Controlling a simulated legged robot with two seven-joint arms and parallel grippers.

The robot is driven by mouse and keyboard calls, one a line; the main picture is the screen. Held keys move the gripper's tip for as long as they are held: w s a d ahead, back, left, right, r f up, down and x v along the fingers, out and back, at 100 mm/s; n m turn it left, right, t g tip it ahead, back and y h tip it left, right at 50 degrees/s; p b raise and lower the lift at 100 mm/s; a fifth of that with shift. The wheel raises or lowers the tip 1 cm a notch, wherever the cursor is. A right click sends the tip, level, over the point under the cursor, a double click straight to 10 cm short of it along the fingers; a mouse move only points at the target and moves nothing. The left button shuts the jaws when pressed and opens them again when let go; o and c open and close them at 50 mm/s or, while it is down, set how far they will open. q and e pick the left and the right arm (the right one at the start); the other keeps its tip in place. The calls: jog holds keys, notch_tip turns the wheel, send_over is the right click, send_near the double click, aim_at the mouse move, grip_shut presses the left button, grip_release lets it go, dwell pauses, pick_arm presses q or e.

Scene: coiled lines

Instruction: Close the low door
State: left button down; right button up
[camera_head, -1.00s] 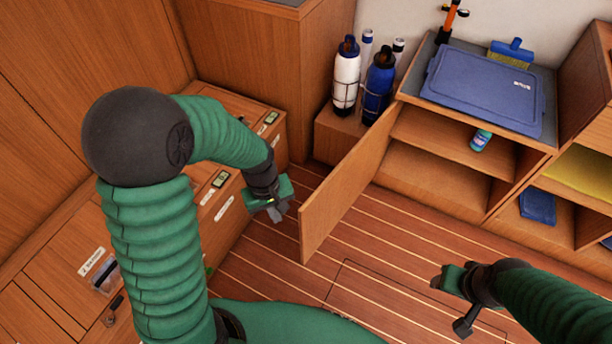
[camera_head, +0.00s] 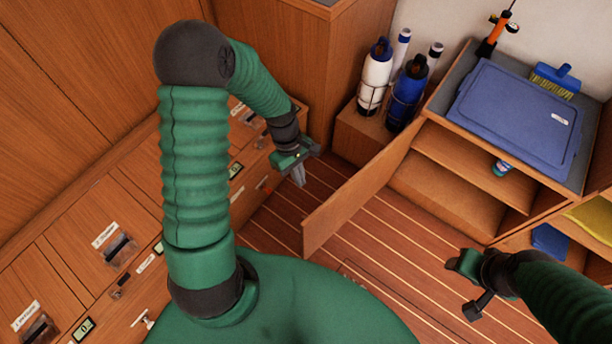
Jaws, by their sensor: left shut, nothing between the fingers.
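The low door (camera_head: 362,195) is a wooden panel standing open from the low cabinet (camera_head: 455,190) at the right, its free edge pointing toward me.
A white bottle (camera_head: 375,80) and a blue bottle (camera_head: 407,95) stand in racks behind the door's hinge side. A blue lid (camera_head: 515,120) and a brush (camera_head: 556,78) lie on the cabinet top. Drawers (camera_head: 100,235) line the left. Striped floor (camera_head: 380,245) is clear.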

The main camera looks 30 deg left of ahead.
pick_arm(q)
jog(key=s+d+f+b, duration=0.1)
jog(key=d+f+b, duration=0.1)
jog(key=d+f, duration=0.3)
jog(key=shift+b+x, duration=0.35)
jog(key=shift+x, duration=0.6)
jog(key=shift+d, duration=0.15)
